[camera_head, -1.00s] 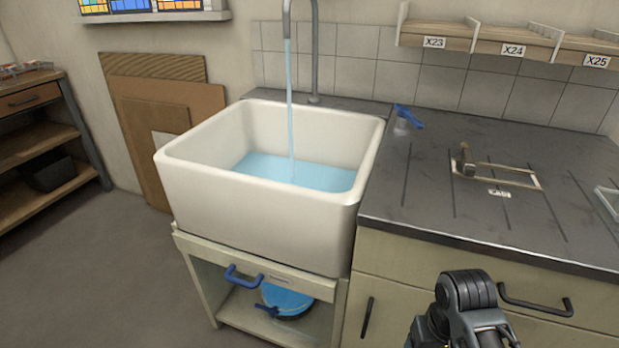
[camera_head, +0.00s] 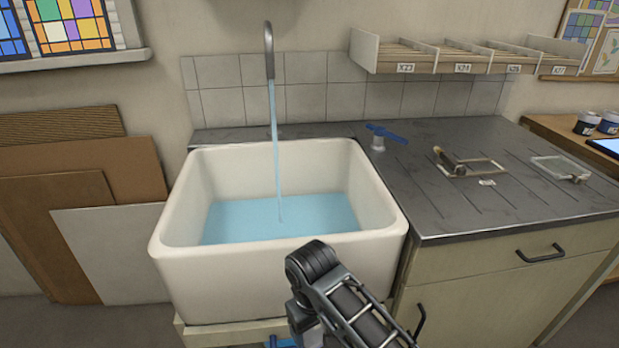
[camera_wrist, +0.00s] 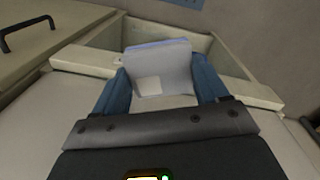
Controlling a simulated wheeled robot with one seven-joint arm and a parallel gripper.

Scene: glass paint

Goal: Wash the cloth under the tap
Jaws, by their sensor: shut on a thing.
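The tap (camera_head: 269,50) hangs over the white sink (camera_head: 180,235) and a stream of water runs from it. Blue water (camera_head: 240,218) stands in the sink. In the wrist view, the blue fingers of my gripper (camera_wrist: 163,84) are shut on a pale grey cloth (camera_wrist: 172,62) with a bluish upper edge. The cloth stands up between the fingers.
A blue-handled valve (camera_head: 378,138) stands on the dark counter (camera_head: 440,220) right of the sink. Labelled shelves (camera_head: 460,58) hang above. Boards (camera_head: 110,240) lean on the wall at left.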

